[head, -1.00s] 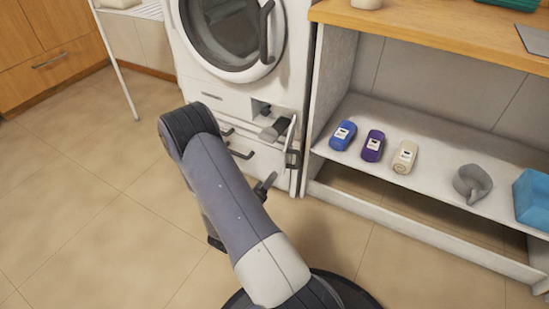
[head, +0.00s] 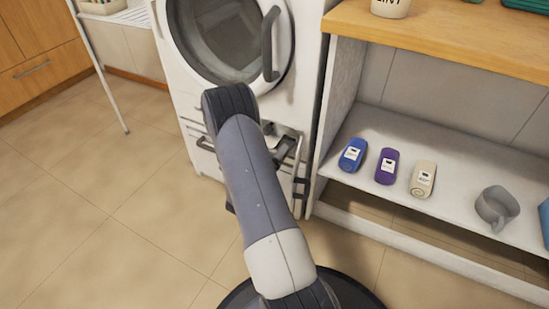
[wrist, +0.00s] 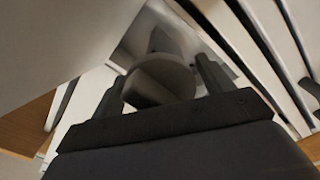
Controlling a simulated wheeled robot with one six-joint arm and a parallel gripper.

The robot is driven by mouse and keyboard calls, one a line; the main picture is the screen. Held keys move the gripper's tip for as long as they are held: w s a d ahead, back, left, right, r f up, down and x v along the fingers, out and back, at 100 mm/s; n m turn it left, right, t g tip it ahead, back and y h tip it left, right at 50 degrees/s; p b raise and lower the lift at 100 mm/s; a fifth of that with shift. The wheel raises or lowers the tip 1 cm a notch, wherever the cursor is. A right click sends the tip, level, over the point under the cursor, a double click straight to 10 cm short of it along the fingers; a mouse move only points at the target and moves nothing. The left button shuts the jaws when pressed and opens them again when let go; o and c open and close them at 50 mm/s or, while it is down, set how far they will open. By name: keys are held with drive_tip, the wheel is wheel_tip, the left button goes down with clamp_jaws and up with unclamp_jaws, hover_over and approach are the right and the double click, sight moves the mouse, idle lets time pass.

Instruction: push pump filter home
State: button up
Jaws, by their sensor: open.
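The pump filter, a grey round-ended knob (wrist: 158,84), sticks out of a recess low on the white washing machine (head: 187,103). In the head view, part of the filter (head: 271,141) shows just right of my arm, beside an open flap (head: 291,152). My gripper (wrist: 160,70) is open, with one finger on each side of the knob in the wrist view. I cannot tell whether the fingers touch it. In the head view my arm hides the gripper.
The machine's round door (head: 225,45) is above. The tiled floor (head: 90,220) on the left is clear.

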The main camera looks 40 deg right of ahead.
drive_tip(key=shift+c, duration=0.4)
drive_tip(key=c, duration=1.1)
